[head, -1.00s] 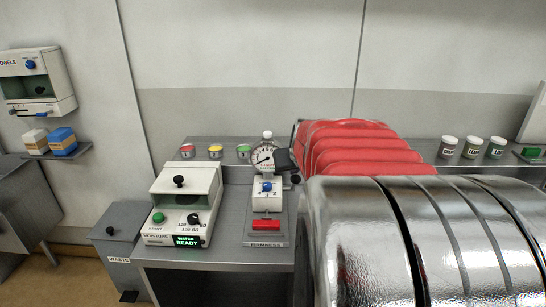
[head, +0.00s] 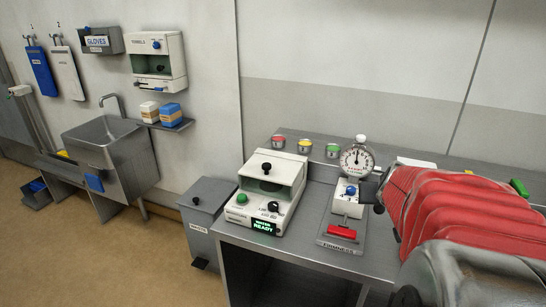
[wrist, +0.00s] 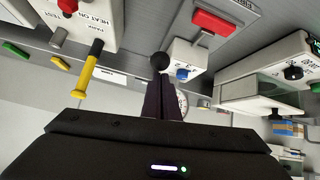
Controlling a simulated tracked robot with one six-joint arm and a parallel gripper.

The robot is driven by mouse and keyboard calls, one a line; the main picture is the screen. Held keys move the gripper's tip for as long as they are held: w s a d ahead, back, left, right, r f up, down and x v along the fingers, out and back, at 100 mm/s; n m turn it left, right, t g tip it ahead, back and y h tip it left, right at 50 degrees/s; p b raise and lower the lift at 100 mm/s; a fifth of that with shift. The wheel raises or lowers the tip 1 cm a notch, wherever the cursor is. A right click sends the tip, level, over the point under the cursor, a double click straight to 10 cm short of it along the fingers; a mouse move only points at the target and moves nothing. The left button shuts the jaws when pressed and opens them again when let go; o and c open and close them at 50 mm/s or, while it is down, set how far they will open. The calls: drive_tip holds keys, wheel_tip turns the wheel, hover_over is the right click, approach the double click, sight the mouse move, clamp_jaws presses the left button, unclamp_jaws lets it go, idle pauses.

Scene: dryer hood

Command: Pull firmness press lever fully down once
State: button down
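The firmness press (head: 346,204) stands on the grey counter, with a round dial gauge (head: 357,160) on top, a blue knob and a red block at its foot. The black ball (head: 379,208) at its right side looks like the lever knob. In the wrist view the black ball (wrist: 160,62) sits right at the fingertips. My gripper (wrist: 160,82) has its dark fingers together, and no gap shows between them. Whether they touch the ball or sit above it, I cannot tell. In the head view my gripper (head: 370,189) is a dark block beside the dial, partly hidden by my arm.
A white moisture unit (head: 266,190) with a green READY display stands left of the press. Red, yellow and green cups (head: 305,146) stand behind. A waste bin (head: 206,215) and sink (head: 115,150) are further left. Bare counter (head: 310,215) lies between unit and press.

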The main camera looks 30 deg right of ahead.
drive_tip(key=shift+s+a+f+g+y, duration=0.1)
drive_tip(key=shift+s+a+f, duration=0.05)
drive_tip(key=shift+f, duration=0.3)
drive_tip(key=shift+s+a+f+g+y, duration=0.1)
drive_tip(key=shift+s+a+f, duration=0.1)
drive_tip(key=shift+f, duration=0.2)
drive_tip(key=shift+s+a+f+g+y, duration=0.1)
drive_tip(key=shift+s+f, duration=0.05)
drive_tip(key=shift+f, duration=0.3)
wheel_tip(320, 180, up, 12)
drive_tip(key=w, duration=0.1)
drive_tip(key=shift+d+r, duration=0.25)
drive_tip(key=shift+d, duration=0.2)
drive_tip(key=w+a+f+n+y, duration=0.1)
drive_tip(key=a+f+n, duration=0.1)
drive_tip(key=a, duration=0.7)
drive_tip(key=w+a+f+n+y, duration=0.2)
drive_tip(key=a, duration=0.8)
drive_tip(key=s+a+f+n+y, duration=0.1)
drive_tip(key=s+a+f, duration=0.2)
drive_tip(key=a, duration=0.6)
drive_tip(key=s+a+f+n+y, duration=0.2)
drive_tip(key=s+a+f, duration=0.1)
drive_tip(key=s+a, duration=0.4)
drive_tip(key=a, duration=0.2)
drive_tip(key=shift+s+a+g, duration=0.35)
drive_tip(key=shift+s+g, duration=0.05)
